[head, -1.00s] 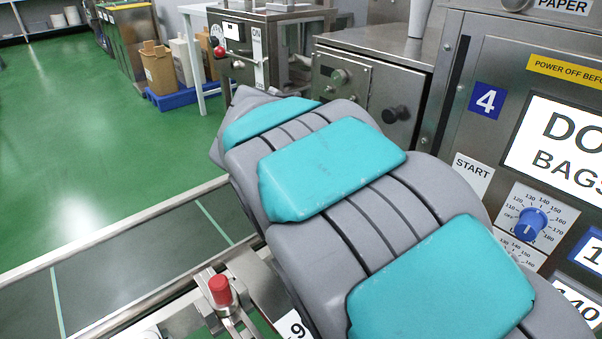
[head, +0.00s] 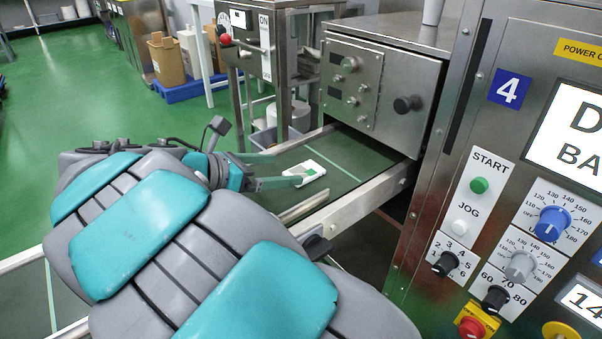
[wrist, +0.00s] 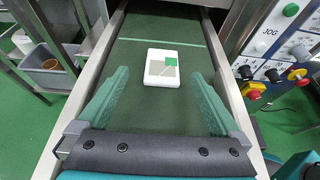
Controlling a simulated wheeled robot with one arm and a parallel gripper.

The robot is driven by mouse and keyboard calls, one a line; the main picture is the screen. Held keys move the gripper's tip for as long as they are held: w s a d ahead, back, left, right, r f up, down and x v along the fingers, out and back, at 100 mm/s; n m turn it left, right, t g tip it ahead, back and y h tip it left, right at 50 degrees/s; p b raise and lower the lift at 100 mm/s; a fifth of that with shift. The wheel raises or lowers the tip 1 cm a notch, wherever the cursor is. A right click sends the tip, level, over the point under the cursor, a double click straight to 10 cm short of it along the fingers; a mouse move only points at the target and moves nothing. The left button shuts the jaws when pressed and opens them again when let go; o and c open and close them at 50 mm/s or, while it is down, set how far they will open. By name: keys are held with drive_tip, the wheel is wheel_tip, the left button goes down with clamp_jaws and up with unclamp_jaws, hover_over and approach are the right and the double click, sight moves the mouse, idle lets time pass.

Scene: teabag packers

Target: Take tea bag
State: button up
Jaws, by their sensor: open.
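A white tea bag packet with a green and grey print (head: 302,172) lies flat on the dark green conveyor belt (head: 345,150). In the wrist view the tea bag (wrist: 161,68) lies ahead of my gripper, roughly centred between its fingers. My gripper (head: 282,170) is open and empty, its green fingers low over the belt. In the wrist view the fingers (wrist: 158,88) are spread wide, one on each side, and neither touches the tea bag.
Metal side rails (head: 365,200) edge the belt. A steel machine with knobs (head: 372,85) stands over the belt's far end. The control panel (head: 480,185) with START, JOG and dials stands close on the right. A bin (wrist: 50,64) stands left of the belt.

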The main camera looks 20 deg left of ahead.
sight(303, 171)
drive_tip(key=shift+s+d+f+x, duration=0.1)
drive_tip(key=shift+x, duration=1.1)
drive_tip(key=shift+s+d+f+x, duration=0.1)
drive_tip(key=shift+f+x, duration=0.05)
drive_tip(key=shift+x, duration=1)
drive_tip(key=shift+c, duration=0.4)
drive_tip(key=c, duration=1.4)
drive_tip(key=shift+o, duration=0.2)
